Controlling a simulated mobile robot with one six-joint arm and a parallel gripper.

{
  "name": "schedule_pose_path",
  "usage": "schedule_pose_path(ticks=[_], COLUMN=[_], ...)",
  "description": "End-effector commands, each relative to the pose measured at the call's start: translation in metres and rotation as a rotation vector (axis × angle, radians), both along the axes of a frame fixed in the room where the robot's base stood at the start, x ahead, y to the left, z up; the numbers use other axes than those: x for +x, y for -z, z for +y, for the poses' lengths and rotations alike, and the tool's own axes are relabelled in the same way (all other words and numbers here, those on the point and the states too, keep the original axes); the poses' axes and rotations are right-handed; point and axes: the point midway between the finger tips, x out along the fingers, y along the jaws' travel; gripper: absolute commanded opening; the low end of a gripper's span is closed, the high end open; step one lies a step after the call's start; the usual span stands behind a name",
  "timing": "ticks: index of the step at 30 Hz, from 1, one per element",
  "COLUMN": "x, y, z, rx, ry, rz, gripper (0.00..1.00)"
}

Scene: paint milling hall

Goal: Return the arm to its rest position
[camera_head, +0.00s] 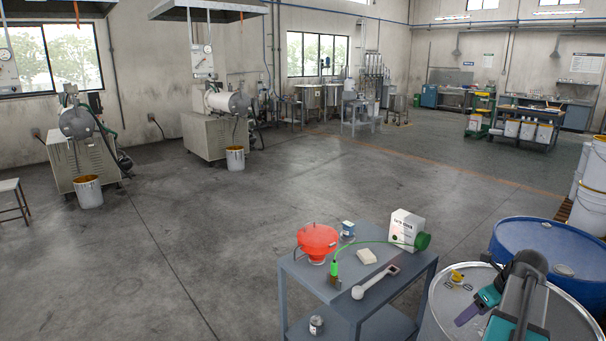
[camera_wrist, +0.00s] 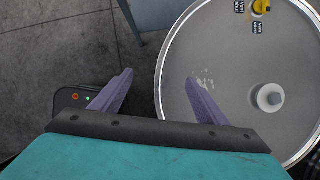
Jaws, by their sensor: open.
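My gripper (camera_wrist: 160,84) shows in the wrist view with its two purple fingers spread and nothing between them. In the head view my gripper (camera_head: 466,316) is at the lower right, over the near side of a grey-topped drum (camera_head: 560,315). The same drum (camera_wrist: 230,85) fills the right of the wrist view, below the right finger. The left finger is over the dark floor, near a dark box with small lights. I cannot tell the exact height above the drum.
A blue drum (camera_head: 545,250) stands behind. The floor left of the cart is clear.

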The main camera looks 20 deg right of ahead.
Motion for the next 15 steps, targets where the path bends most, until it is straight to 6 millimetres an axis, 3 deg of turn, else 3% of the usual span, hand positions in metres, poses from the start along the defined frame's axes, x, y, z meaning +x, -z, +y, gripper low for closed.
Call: schedule_pose_path(ticks=[5, 15], x=[0.033, 0.093], y=[0.033, 0.120], z=[0.032, 0.131], rx=[0.034, 0.124], ry=[-0.068, -0.239], rz=[0.019, 0.089], gripper=[0.68, 0.68])
